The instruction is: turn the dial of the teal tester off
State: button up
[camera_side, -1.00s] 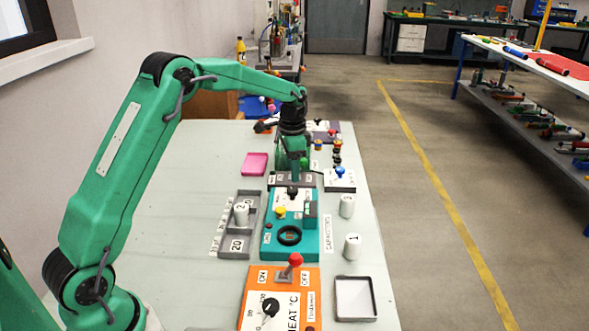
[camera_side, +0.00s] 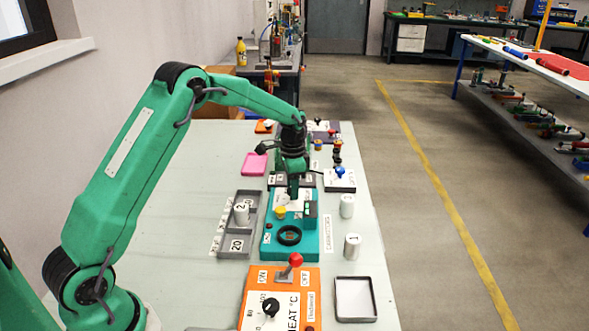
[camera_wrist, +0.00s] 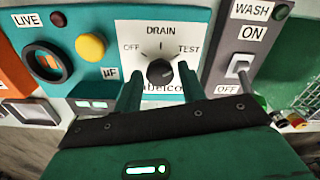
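The teal tester (camera_side: 308,246) sits mid-table in the side view, and its teal face (camera_wrist: 112,20) fills the middle of the wrist view. Its black dial (camera_wrist: 160,73) is under the word DRAIN, with OFF to the upper left and TEST to the upper right. The dial's pointer seems turned toward TEST. My gripper (camera_wrist: 160,78) is open, one finger on each side of the dial, with visible gaps to it. In the side view my gripper (camera_side: 293,188) is low over the tester's far end and hides the dial.
The tester carries a yellow button (camera_wrist: 90,46) and a dark round ring (camera_wrist: 47,62). A grey WASH switch box (camera_wrist: 228,55) stands close beside it. An orange heater panel (camera_side: 254,300) with a red-knobbed lever is nearer. White cylinders (camera_side: 352,246) stand to the right.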

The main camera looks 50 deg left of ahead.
jog(key=c, duration=0.6)
jog(key=shift+n, duration=0.5)
jog(key=n, duration=0.4)
jog(key=shift+r, duration=0.1)
jog(key=n, duration=1.9)
